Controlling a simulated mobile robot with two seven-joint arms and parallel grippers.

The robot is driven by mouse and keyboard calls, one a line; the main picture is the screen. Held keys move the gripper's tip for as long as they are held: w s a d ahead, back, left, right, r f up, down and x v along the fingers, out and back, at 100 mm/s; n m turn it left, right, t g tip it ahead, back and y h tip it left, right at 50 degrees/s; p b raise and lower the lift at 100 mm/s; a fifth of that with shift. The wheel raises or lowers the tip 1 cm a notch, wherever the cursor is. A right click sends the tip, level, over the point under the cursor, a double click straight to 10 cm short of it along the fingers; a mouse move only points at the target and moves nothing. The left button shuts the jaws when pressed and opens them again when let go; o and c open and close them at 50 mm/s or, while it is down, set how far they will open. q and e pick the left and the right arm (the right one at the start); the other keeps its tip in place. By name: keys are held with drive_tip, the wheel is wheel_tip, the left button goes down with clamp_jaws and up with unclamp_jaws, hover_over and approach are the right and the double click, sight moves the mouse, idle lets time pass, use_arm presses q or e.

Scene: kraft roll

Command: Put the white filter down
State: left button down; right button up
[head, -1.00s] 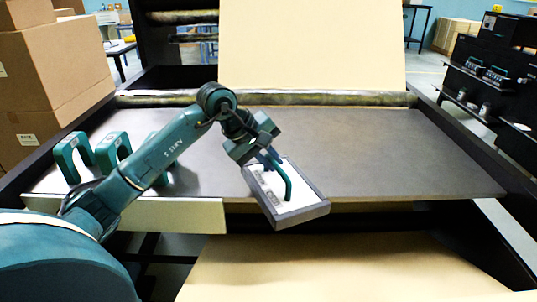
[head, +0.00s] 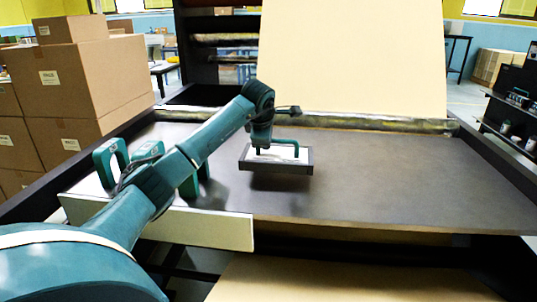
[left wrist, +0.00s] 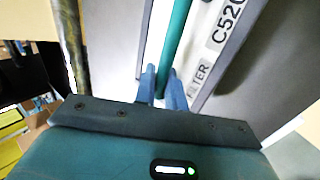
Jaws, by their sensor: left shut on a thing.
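The white filter (head: 285,167) has a grey frame and a green handle (head: 287,142). In the head view it is level over the dark table (head: 400,185), with shadow beneath it; I cannot tell whether it touches. My left gripper (head: 260,150) is shut on the handle from above. In the left wrist view, the blue fingers of the left gripper (left wrist: 163,85) hold the green handle (left wrist: 175,35), and the filter's label (left wrist: 225,25) reads "C520". My right gripper is not in view.
A white-fronted piece (head: 215,227) with several green handles (head: 110,160) stands at the table's left, partly behind my left arm. A roller (head: 380,123) and a tall kraft sheet (head: 350,60) are at the back. Cardboard boxes (head: 80,75) stand left. The table's right is clear.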

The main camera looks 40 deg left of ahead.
sight(266, 153)
use_arm(q)
wheel_tip(266, 153, down, 4)
drive_tip(key=shift+r, duration=0.15)
drive_tip(key=c, duration=1.5)
unclamp_jaws()
drive_tip(key=shift+o, duration=0.2)
